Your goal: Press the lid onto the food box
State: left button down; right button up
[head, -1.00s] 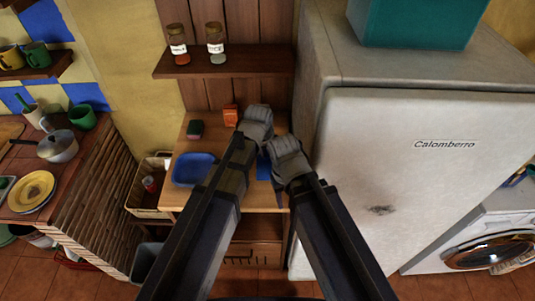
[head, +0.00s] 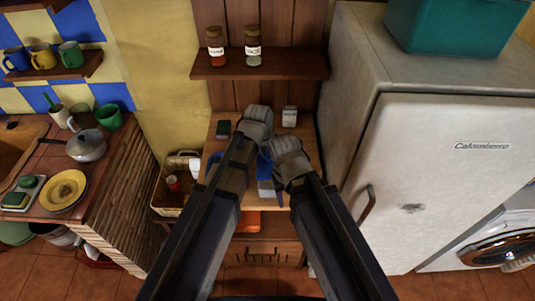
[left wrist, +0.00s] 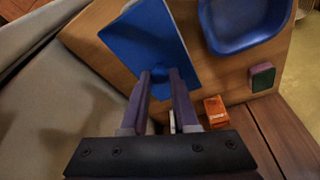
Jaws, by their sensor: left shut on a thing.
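A flat blue lid (left wrist: 150,35) shows in the left wrist view, with my left gripper (left wrist: 160,74) shut on its near edge. The blue food box (left wrist: 245,22), an open tray with raised rims, stands on the small wooden table to the right of the lid, apart from it in the picture. In the head view my left arm covers most of the box, and a blue patch of the lid (head: 264,167) shows between my arms. My right wrist is above the table's right part; its fingers are too hidden to tell open from shut.
A dark green sponge (left wrist: 262,77) and an orange packet (left wrist: 215,110) lie near the table's back. A small white carton (head: 290,116) stands there too. A shelf (head: 262,68) with two jars hangs above. The fridge (head: 430,170) closes off the right side.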

aim_at(267, 163)
pick_arm(q)
jog(key=shift+a+f+b, duration=0.1)
jog(key=shift+f+b, duration=0.4)
jog(key=shift+f, duration=0.15)
notch_tip(267, 163, down, 5)
jog(key=b, duration=0.5)
jog(key=shift+r, duration=0.1)
dwell(1.3)
jog(key=shift+c, duration=0.6)
grip_release()
dwell(0.4)
jog(key=shift+r+p, duration=3.4)
jog(key=shift+p, duration=0.05)
